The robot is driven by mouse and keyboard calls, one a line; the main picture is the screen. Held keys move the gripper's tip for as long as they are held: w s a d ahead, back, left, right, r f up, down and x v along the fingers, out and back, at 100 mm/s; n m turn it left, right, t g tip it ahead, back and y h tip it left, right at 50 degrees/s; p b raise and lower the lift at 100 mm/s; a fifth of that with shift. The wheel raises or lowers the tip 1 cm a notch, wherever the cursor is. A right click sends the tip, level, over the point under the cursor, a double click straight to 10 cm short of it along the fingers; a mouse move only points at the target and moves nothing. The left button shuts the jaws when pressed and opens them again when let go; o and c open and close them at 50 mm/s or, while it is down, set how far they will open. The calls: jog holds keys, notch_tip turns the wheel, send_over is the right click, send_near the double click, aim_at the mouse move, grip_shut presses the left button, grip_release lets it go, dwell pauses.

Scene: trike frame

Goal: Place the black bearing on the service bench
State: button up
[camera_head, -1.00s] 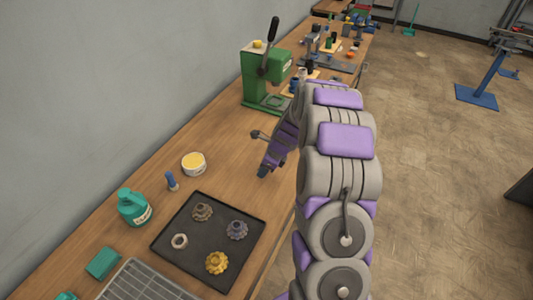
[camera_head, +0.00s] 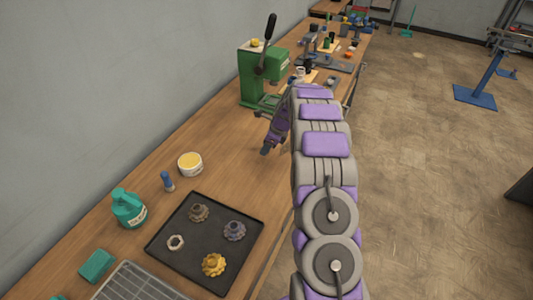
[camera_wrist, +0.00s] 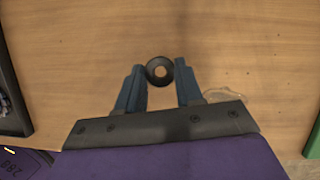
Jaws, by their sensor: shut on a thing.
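The black bearing (camera_wrist: 148,72) is a small dark ring with a pale centre, held between the tips of my gripper (camera_wrist: 160,82) in the wrist view. My gripper is shut on it, one blue-grey finger on each side. The wooden service bench (camera_wrist: 80,60) lies below; I cannot tell whether the bearing touches it. In the head view my gripper (camera_head: 266,148) is over the bench (camera_head: 225,135), between the green press and the black tray. The bearing cannot be made out there.
A green press (camera_head: 252,80) stands behind. A black tray (camera_head: 205,265) holds several gears and a ring. A yellow-topped tin (camera_head: 190,164), a blue-capped item (camera_head: 167,182) and a teal jug (camera_head: 128,208) stand to the left. The bench between tin and press is clear.

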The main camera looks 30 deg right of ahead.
notch_tip(320, 180, down, 3)
jog(key=shift+f+b, duration=0.2)
jog(key=shift+b, duration=0.5)
jog(key=shift+r, duration=0.1)
jog(key=o, duration=1)
jog(key=shift+o, duration=0.2)
